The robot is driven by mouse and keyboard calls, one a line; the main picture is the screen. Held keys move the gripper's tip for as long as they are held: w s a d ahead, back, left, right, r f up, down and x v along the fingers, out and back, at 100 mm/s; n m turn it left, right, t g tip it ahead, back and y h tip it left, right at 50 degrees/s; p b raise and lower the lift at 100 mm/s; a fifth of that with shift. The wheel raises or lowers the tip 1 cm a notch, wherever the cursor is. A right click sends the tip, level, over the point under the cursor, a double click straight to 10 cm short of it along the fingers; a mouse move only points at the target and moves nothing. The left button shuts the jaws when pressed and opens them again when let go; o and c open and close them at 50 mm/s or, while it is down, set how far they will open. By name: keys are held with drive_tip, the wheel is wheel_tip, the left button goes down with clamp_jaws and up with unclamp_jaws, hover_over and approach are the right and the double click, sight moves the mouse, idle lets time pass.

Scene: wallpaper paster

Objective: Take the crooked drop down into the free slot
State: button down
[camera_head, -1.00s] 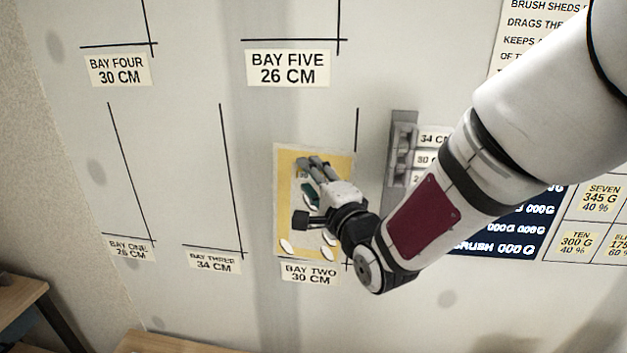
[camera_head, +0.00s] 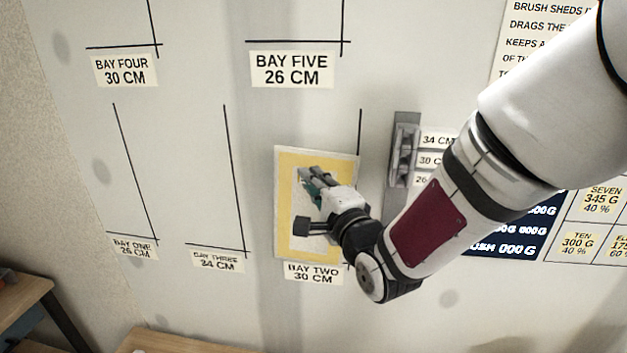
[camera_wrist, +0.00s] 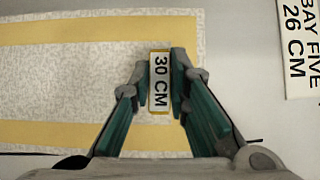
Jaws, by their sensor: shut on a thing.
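The drop (camera_head: 284,205) is a pale patterned sheet with yellow bands, on or close against the wall above the bay two label (camera_head: 313,273). I cannot tell whether it touches the wall. My gripper (camera_head: 312,178) is in front of its upper middle and hides part of it. In the wrist view my gripper (camera_wrist: 160,62) is shut on the "30 CM" tab (camera_wrist: 159,84) of the drop (camera_wrist: 75,80), with one green-lined finger on each side. The bay two corner lines (camera_head: 360,130) show at the sheet's right edge.
Bay one (camera_head: 133,246) and bay three (camera_head: 218,259) show bare wall between their lines. The bay four (camera_head: 125,70) and bay five (camera_head: 292,69) labels are higher up. A grey holder (camera_head: 404,150) with size labels is right of the drop. A wooden table (camera_head: 25,300) stands lower left.

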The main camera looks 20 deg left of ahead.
drive_tip(key=shift+s+d+p, duration=0.25)
drive_tip(key=shift+s+p, duration=0.05)
drive_tip(key=shift+s, duration=0.55)
drive_tip(key=shift+s+d+p, duration=0.2)
drive_tip(key=shift+s+p, duration=0.05)
drive_tip(key=shift+s, duration=0.6)
drive_tip(key=s+d+p, duration=0.1)
drive_tip(key=s+p, duration=0.1)
drive_tip(key=s, duration=0.4)
drive_tip(key=shift+s+d, duration=0.35)
drive_tip(key=shift+s, duration=0.05)
idle(0.8)
